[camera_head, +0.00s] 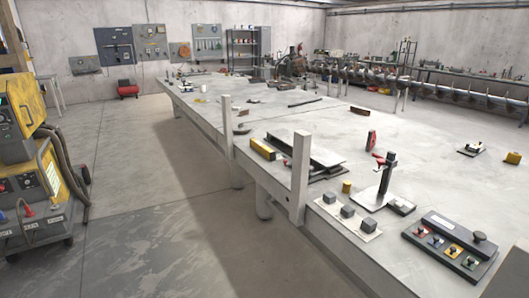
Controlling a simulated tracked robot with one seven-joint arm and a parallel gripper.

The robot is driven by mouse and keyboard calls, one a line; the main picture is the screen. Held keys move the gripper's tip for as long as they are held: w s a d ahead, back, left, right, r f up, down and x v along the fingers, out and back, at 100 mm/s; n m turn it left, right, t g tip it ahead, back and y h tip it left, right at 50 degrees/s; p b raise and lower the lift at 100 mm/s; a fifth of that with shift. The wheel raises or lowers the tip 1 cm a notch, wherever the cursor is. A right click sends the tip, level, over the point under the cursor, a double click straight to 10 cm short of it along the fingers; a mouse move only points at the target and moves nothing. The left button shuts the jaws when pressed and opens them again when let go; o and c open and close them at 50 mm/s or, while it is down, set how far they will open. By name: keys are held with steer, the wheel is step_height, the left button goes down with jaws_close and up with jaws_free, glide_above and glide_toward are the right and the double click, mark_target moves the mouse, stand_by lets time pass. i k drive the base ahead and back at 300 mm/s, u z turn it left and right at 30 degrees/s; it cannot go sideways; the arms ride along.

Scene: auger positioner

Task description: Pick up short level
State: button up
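A yellow bar-shaped piece (263,149), which looks like the short level, lies near the table's left edge, between two upright posts. It sits left of a dark flat plate stack and touches nothing that I can make out. A smaller yellow block (512,157) lies at the far right of the table; I cannot tell whether it is a level. My gripper is not in view.
The long grey table (330,110) has upright posts (300,176) along its left edge. Nearby are stacked plates (304,148), a clamp stand (386,180), grey blocks on a plate (348,214) and a control box (450,245). A yellow machine (20,130) stands left; floor between is clear.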

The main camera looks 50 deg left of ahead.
mark_target(269, 154)
steer(key=z, duration=0.65)
steer(key=i, duration=0.1)
steer(key=u, duration=2.6)
steer(key=k, duration=0.75)
steer(key=u, duration=0.2)
steer(key=i, duration=0.75)
steer(key=z, duration=0.15)
